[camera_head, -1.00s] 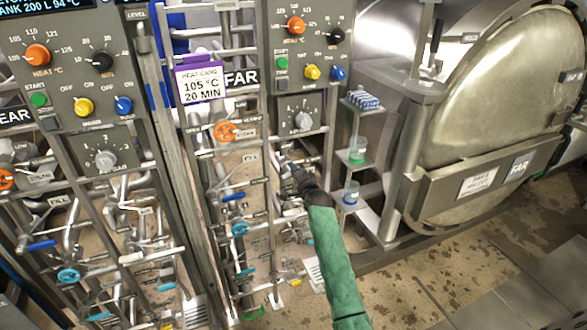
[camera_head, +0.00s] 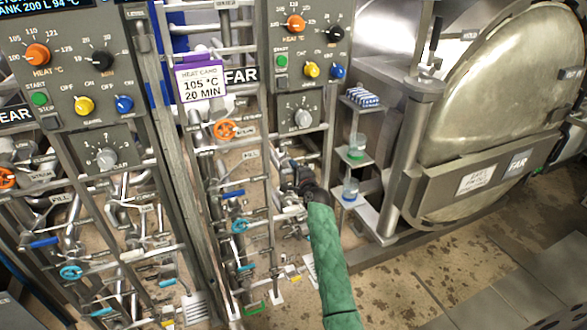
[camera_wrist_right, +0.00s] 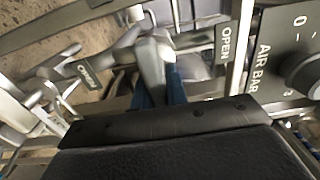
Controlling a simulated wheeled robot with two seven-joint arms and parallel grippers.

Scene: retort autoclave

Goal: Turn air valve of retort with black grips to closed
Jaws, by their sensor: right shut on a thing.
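My right gripper (camera_head: 289,168) reaches in among the pipes below the air dial panel of the station with the FAR sign. In the right wrist view its blue fingers (camera_wrist_right: 160,88) are shut on a grey metal valve handle (camera_wrist_right: 154,58). The body of the gripper hides the near part of the handle. OPEN labels show on either side of the handle. The AIR BAR dial (camera_wrist_right: 305,75) is at the right of the wrist view; in the head view it is a grey knob (camera_head: 303,117). I cannot make out black grips. My left gripper is not in view.
An orange handwheel (camera_head: 225,130) and blue-handled valves (camera_head: 234,194) are left of my right gripper. A small shelf with cups (camera_head: 350,190) stands close at its right. The large retort door (camera_head: 500,90) is further right. Steel posts and pipes crowd the space.

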